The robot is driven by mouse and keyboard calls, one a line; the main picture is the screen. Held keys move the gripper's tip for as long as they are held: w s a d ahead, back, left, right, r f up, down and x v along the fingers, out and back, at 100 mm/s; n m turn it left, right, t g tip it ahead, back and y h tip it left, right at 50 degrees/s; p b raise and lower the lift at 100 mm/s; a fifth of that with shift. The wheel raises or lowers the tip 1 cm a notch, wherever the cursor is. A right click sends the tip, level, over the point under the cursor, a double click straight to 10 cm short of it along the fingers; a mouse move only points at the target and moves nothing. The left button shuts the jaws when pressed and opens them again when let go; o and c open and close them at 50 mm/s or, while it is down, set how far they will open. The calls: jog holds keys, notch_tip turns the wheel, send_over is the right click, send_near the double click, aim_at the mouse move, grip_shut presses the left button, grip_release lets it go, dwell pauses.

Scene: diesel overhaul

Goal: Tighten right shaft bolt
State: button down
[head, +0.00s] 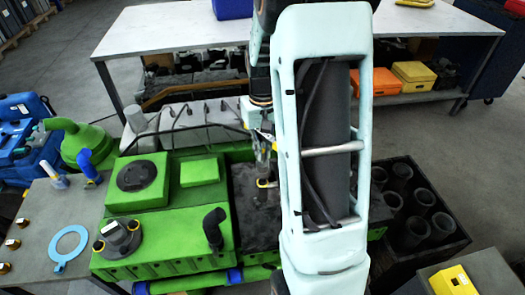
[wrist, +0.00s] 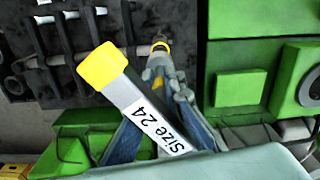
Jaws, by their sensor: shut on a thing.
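My gripper (head: 262,142) is shut on a grey wrench. The wrench, with a yellow end and a "Size 24" label (wrist: 147,112), lies across the middle of the wrist view. Its far grey end reaches close to a bolt with a yellow and black ring (wrist: 160,47) on a grey shaft. Whether the wrench touches or fits around the bolt I cannot tell. In the head view a yellow-ringed bolt (head: 265,183) sits just below my gripper on the dark part of the green engine (head: 180,225). My arm hides the engine's right side.
A crate (head: 447,243) of several dark cylinders stands right. A white-topped bench (head: 160,28) stands behind. A yellow box (head: 452,281) is front right.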

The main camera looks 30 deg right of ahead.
aim_at(263, 162)
jog(key=n, duration=0.4)
jog(key=n+b, duration=0.1)
jog(key=n, duration=0.1)
jog(key=shift+f, duration=0.4)
jog(key=n, duration=0.4)
jog(key=shift+f+n, duration=0.25)
jog(key=shift+n, duration=0.15)
jog(key=shift+f+n, duration=0.25)
jog(key=shift+n, duration=0.15)
jog(key=shift+f+b, duration=1)
jog(key=shift+f, duration=0.45)
jog(key=shift+f, duration=0.15)
